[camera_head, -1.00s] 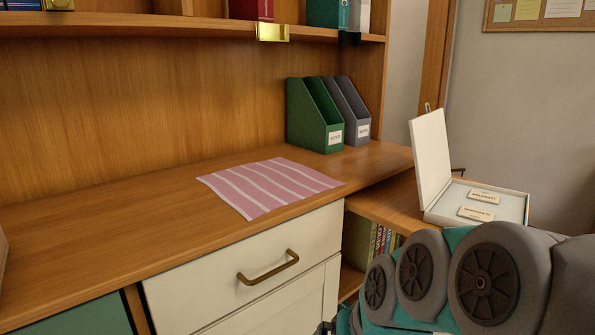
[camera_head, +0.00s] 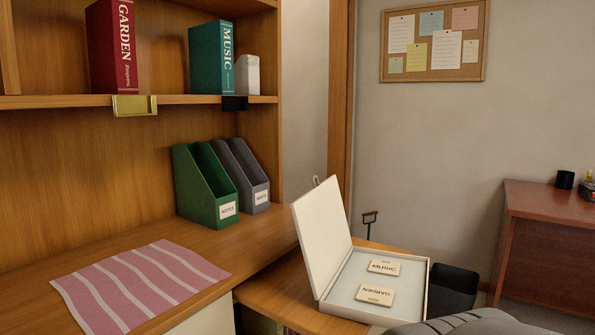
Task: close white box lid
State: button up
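The white box (camera_head: 422,290) stands on a lower wooden surface right of the main desk, at the lower middle right of the head view. Its lid (camera_head: 322,232) is open, raised and leaning a little back to the left. Inside lie two small labelled plates, one reading MUSIC (camera_head: 384,267) and one reading GARDEN (camera_head: 375,294). Part of my arm shows at the bottom right, in front of the box's near right corner. My gripper is not in view.
A green file holder (camera_head: 200,190) and a grey one (camera_head: 243,178) stand left of the lid. A pink striped cloth (camera_head: 135,285) lies on the desk. A dark bin (camera_head: 453,288) stands right of the box. A reddish desk (camera_head: 550,240) is at the far right.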

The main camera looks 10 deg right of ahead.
aim_at(319, 214)
jog(key=k+j+u, duration=0.15)
jog(key=u, duration=0.2)
jog(key=k+j+u, duration=0.15)
jog(key=u, duration=0.25)
